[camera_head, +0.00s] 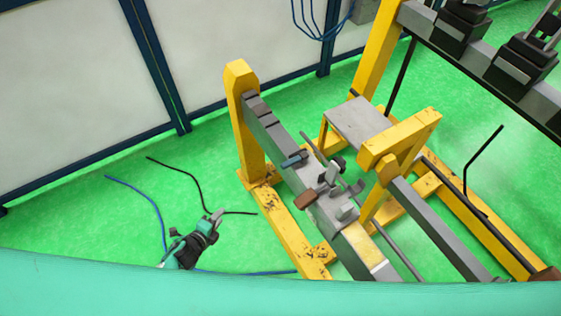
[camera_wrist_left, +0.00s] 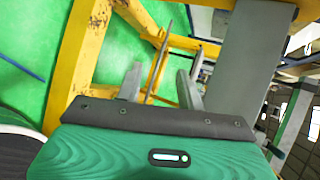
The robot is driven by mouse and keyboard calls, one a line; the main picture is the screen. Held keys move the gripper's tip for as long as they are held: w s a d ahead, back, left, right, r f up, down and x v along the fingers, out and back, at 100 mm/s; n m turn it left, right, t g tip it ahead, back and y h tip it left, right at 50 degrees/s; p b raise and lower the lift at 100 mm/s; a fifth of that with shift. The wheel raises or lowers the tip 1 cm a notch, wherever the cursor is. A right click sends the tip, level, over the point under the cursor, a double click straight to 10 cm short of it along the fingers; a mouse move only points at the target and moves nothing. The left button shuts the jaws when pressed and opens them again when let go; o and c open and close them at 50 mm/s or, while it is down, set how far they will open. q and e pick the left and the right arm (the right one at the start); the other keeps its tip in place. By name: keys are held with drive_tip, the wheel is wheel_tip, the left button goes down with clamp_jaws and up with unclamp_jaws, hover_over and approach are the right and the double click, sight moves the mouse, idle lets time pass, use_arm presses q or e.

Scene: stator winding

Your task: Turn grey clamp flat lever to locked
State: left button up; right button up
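A grey clamp (camera_head: 328,178) with flat grey metal parts sits on the grey beam (camera_head: 268,127) of the yellow stand, right of centre in the head view. A brown handle (camera_head: 306,200) and a small blue part (camera_head: 294,158) are beside it. The lever's exact position is too small to tell. My left gripper (camera_head: 216,215) is left of the stand, apart from the clamp. In the left wrist view its two fingers (camera_wrist_left: 160,84) stand apart with nothing held between them. The clamp cannot be made out clearly there. My right gripper is not in view.
The yellow post (camera_head: 245,120) and yellow foot beam (camera_head: 290,228) stand between my left gripper and the clamp. A grey plate (camera_head: 357,120) is behind the clamp. Black and blue cables (camera_head: 150,205) show near the gripper. Green floor is open at the left.

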use_arm(q)
drive_tip(key=w+d+r+m+t+h+b, duration=0.1)
drive_tip(key=w+d+r+m+h, duration=0.3)
drive_tip(key=r+m, duration=0.5)
drive_tip(key=m+g+h+b, duration=0.25)
drive_tip(key=m+h, duration=0.35)
drive_tip(key=m, duration=0.9)
approach(300, 157)
drive_tip(key=p+x, duration=0.2)
drive_tip(key=x, duration=0.1)
drive_tip(key=p+x, duration=0.3)
drive_tip(key=shift+w+d+f, duration=0.2)
drive_tip(key=shift+w, duration=0.15)
drive_tip(key=shift+w+d+f, duration=0.1)
drive_tip(key=shift+w+d, duration=0.25)
drive_tip(key=shift+d, duration=0.2)
drive_tip(key=shift+c, duration=0.2)
clamp_jaws()
